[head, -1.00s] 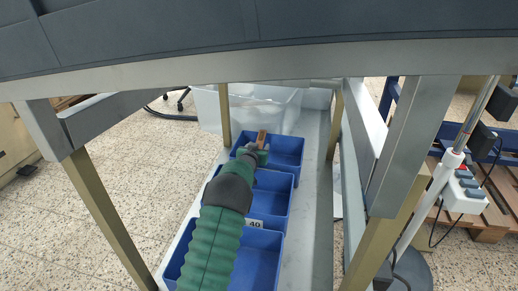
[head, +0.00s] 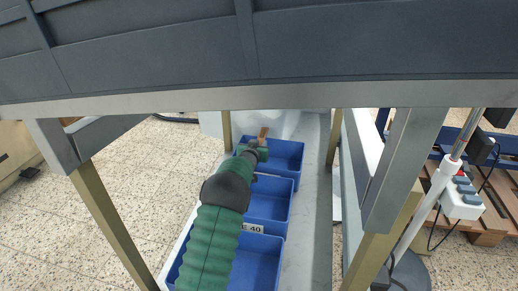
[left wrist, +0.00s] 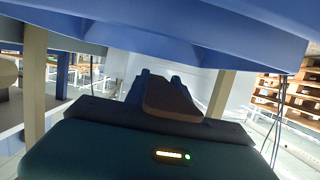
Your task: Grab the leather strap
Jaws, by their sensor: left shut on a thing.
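The leather strap (head: 263,134) is a small brown piece that stands up out of my left gripper (head: 260,145). My left gripper is shut on it, above the far blue bin (head: 290,159). In the left wrist view the strap (left wrist: 169,96) shows as a brown slab between the dark fingers, its end rounded. The part of the strap inside the jaws is hidden. My right gripper is in neither view.
A middle blue bin (head: 279,196) and a near blue bin (head: 266,258) stand in line on the grey shelf (head: 315,220). A frame post (head: 112,217) is at left and another (head: 385,232) at right. The dark grey table (head: 350,45) overhangs above.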

